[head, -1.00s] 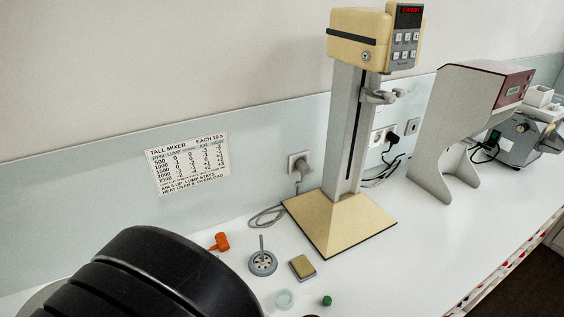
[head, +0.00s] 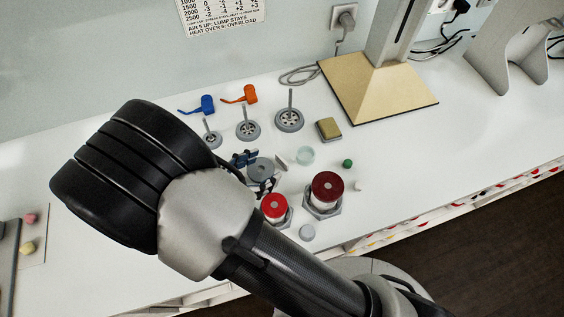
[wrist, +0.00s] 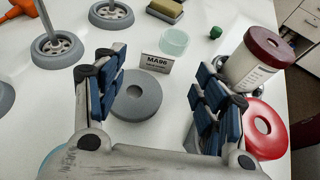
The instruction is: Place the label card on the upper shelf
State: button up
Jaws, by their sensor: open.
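The label card, a small white tent-like card reading MA98 (wrist: 157,64), stands on the white bench beyond a grey disc (wrist: 137,101). In the head view the card (head: 282,161) is a small pale piece just right of my gripper (head: 257,172). In the wrist view my gripper (wrist: 162,82) has its blue-padded fingers spread wide, with nothing held between them. The grey disc lies between the fingers, and the card is farther out past it, apart from both fingers. I cannot make out an upper shelf in these views.
A clear glass dish (head: 305,155) and green cap (head: 347,163) are behind the card. A dark-red-topped jar (head: 326,192) and red-topped jar (head: 274,208) crowd the right. Stirrer discs (head: 248,130), a sponge block (head: 328,129) and the mixer base (head: 378,88) stand farther back.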

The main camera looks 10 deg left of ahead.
aim_at(281, 160)
jog(key=b+x, duration=0.2)
jog(key=x, duration=0.4)
jog(key=shift+w+f, duration=0.1)
jog(key=shift+w, duration=0.1)
jog(key=c, duration=0.9)
notch_tip(281, 160, up, 20)
jog(key=p, duration=0.6)
jog(key=w+d+f+m+g+h, duration=0.1)
jog(key=w+d+f, duration=0.1)
jog(key=d, duration=0.6)
jog(key=w+d+f+m+g, duration=0.1)
jog(key=w+d+f, duration=0.2)
jog(key=d, duration=0.5)
jog(key=w+d+f+m+h, duration=0.1)
jog(key=w+d+f, duration=0.2)
jog(key=d, duration=0.6)
jog(key=shift+w+f+g+h+b, duration=0.2)
jog(key=shift+w+g+h+b, duration=0.15)
jog(key=shift+w, duration=0.65)
